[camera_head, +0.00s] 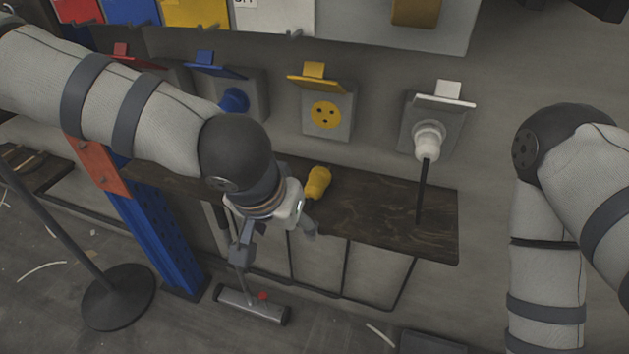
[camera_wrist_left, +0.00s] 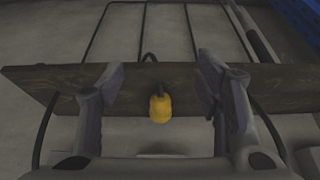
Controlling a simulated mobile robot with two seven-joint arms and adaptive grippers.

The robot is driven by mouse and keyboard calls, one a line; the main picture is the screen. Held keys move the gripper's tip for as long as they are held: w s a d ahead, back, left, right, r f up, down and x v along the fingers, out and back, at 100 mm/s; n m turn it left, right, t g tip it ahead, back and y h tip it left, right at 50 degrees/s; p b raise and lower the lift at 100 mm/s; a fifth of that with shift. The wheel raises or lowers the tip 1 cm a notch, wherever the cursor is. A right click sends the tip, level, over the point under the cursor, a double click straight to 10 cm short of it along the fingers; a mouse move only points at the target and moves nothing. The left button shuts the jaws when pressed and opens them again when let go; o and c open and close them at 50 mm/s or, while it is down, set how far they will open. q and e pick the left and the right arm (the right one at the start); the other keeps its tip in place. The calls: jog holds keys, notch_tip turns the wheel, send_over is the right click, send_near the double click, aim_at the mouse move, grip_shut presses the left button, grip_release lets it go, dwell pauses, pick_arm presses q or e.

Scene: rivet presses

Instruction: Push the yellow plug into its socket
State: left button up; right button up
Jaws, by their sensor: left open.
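The yellow plug (camera_head: 318,182) lies on the dark wooden shelf, near its back edge. It also shows in the left wrist view (camera_wrist_left: 160,108), between the two fingers and apart from both, with a dark cable behind it. The yellow socket (camera_head: 326,114) is a round face with dark holes in a grey wall box, its yellow lid raised. It is above the plug. My left gripper (camera_head: 275,243) is open and empty, pointing down at the shelf just left of the plug; its fingers (camera_wrist_left: 160,98) show in the wrist view. My right arm is at the right edge, its gripper out of frame.
The wooden shelf (camera_head: 400,205) runs below the sockets. A blue post (camera_head: 150,225) stands left of the shelf, and a black stand base (camera_head: 118,297) is on the floor.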

pick_arm(q)
jog(key=b, duration=0.1)
send_near(313, 185)
jog(key=x, duration=0.3)
jog(key=s+x, duration=0.1)
jog(key=x, duration=0.1)
jog(key=shift+a+f, duration=0.15)
jog(key=shift+f, duration=0.3)
jog(key=shift+w+r, duration=0.15)
jog(key=shift+w, duration=0.15)
pick_arm(e)
jog(key=shift+s+f+g, duration=0.4)
jog(key=shift+s+f, duration=0.55)
pick_arm(q)
jog(key=shift+w, duration=0.15)
jog(key=b+x, duration=0.1)
jog(key=x, duration=0.4)
jog(key=shift+w+d, duration=0.15)
jog(key=shift+d, duration=0.05)
pick_arm(e)
jog(key=shift+s+f, duration=0.35)
pick_arm(q)
jog(key=c, duration=1.2)
